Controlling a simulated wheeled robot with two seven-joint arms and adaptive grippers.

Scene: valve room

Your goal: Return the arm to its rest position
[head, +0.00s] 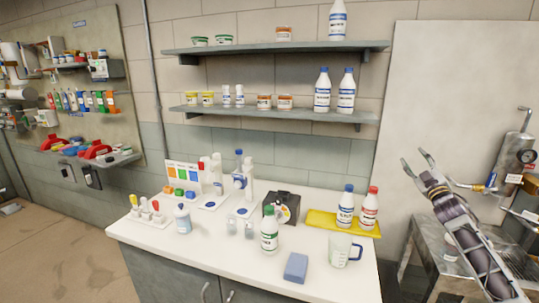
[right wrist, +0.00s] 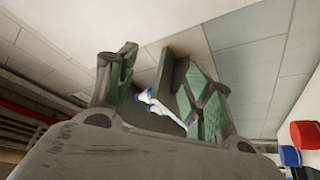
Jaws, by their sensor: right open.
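My right gripper (head: 416,162) is raised at the right of the head view, with its fingers apart and pointing up and left. It is in front of the pale wall panel, to the right of the counter. In the right wrist view its two green-padded fingers (right wrist: 160,65) are spread, with nothing held between them. White bottles with blue caps (right wrist: 160,108) show beyond the fingers, apart from them. My left arm and gripper are not in view.
The white counter (head: 205,258) holds bottles, a blue sponge (head: 296,267), a measuring jug (head: 341,250) and a yellow tray (head: 322,219) with two bottles. Two wall shelves (head: 280,47) hang above. A metal table (head: 428,243) with a gauge and piping stands near my right arm.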

